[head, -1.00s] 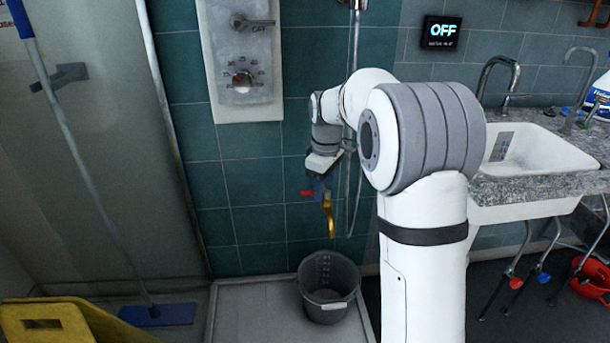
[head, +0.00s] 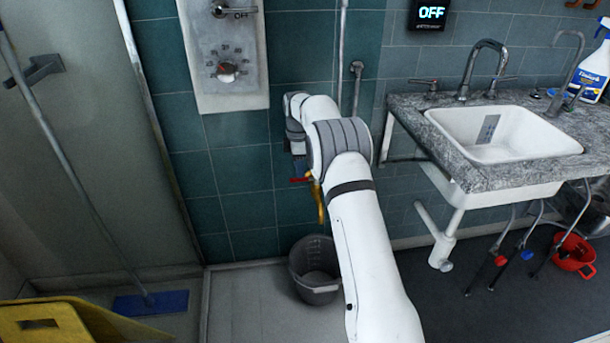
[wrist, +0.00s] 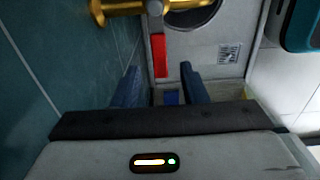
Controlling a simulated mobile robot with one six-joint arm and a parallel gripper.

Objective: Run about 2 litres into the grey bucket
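The grey bucket (head: 315,291) stands upright on the pale floor tray against the teal wall. The brass tap (head: 318,203) is above it, partly hidden by my arm; its yellow body also shows at the top of the wrist view (wrist: 125,8). Its red lever (head: 299,179) shows just left of my arm. In the wrist view the red lever (wrist: 160,56) lies between and beyond my gripper's (wrist: 161,82) two blue fingers, with a gap on each side. My gripper is open and holds nothing. I cannot see any water running.
A wall panel (head: 222,50) with a lever and dial is above left. A white sink (head: 500,135) in a stone counter is on the right. A red bucket (head: 575,255), a blue mop head (head: 152,302) and a yellow object (head: 55,318) are on the floor.

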